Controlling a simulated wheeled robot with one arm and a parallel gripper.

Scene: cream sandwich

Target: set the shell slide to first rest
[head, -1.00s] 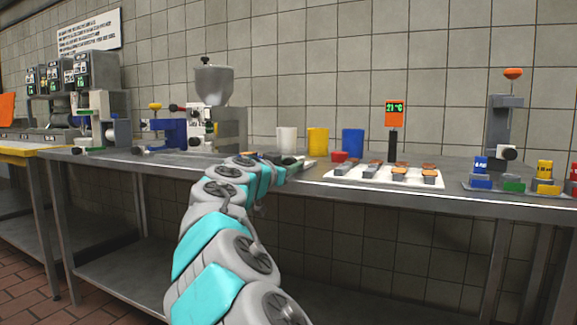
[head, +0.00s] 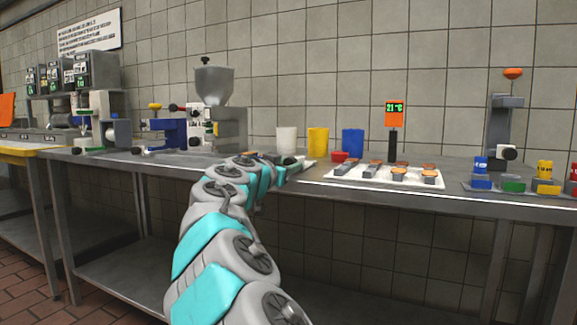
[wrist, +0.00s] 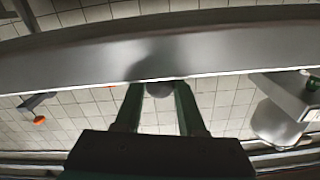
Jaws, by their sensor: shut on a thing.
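In the wrist view my gripper (wrist: 159,90) has its two green fingers on either side of a grey rounded piece (wrist: 158,89), and it is shut on it. A broad grey metal surface (wrist: 80,62) lies just past the fingertips. I cannot tell from the frames whether the rounded piece belongs to the shell slide. In the head view my arm reaches to the front of the steel bench (head: 460,206), and its own links hide the fingers and what they hold. No part is clearly recognisable as the shell slide or its first rest.
On the bench stand a hopper machine (head: 214,85), a blue clamp device (head: 170,130), white, yellow and blue cups (head: 318,141), a white tray (head: 345,180) with several pieces, and an orange display (head: 395,113). An orange-knobbed press (head: 503,125) stands at the right.

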